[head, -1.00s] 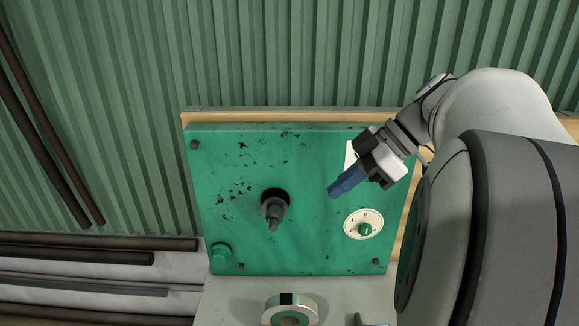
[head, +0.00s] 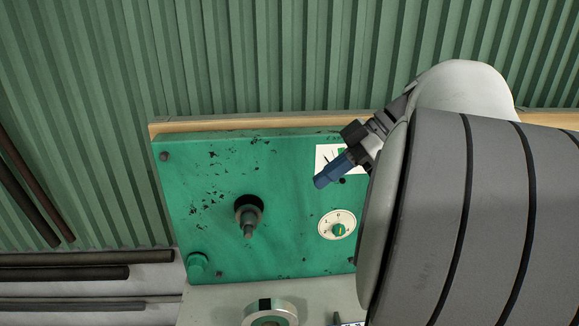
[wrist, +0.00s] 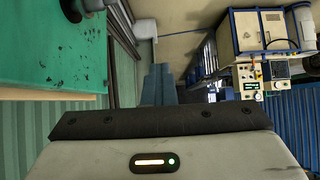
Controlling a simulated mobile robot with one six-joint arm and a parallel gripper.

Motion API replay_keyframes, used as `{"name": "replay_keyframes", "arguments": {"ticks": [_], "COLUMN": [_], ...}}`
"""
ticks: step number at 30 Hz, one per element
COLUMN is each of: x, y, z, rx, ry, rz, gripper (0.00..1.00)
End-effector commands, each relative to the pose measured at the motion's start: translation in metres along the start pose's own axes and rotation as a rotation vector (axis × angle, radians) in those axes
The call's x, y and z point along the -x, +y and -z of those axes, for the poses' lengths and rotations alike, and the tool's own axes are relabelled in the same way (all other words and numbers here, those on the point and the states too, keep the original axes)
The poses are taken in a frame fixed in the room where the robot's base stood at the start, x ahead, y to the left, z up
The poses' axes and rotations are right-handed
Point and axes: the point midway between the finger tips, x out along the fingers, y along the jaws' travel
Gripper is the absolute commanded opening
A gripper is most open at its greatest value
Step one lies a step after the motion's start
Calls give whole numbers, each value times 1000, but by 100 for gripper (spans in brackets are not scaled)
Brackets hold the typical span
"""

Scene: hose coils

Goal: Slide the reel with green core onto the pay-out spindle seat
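The pay-out spindle seat (head: 247,222) is a dark grey stepped shaft sticking out of a green panel (head: 290,190). A pale ring-shaped reel (head: 285,307) with a black patch and a green middle lies on the grey surface below, cut off by the bottom edge of the head view. My gripper (head: 322,180) has blue fingers and is in front of the panel's right part, up and right of the spindle, apart from the reel. In the wrist view its blue fingers (wrist: 160,85) lie side by side, shut, with nothing seen between them.
A round dial (head: 337,225) and a white card are on the panel's right side, near my gripper. A green knob (head: 196,266) is at its lower left. Dark pipes (head: 65,273) lie at the left. The wrist view shows a cream-and-blue machine (wrist: 265,40). My arm hides the head view's right side.

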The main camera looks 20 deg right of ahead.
Motion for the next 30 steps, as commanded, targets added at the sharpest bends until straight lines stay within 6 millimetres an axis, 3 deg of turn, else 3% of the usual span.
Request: {"name": "replay_keyframes", "arguments": {"ticks": [30], "x": [42], "y": [-2], "z": [8], "rx": [0], "ry": [105], "rz": [1], "gripper": [0]}}
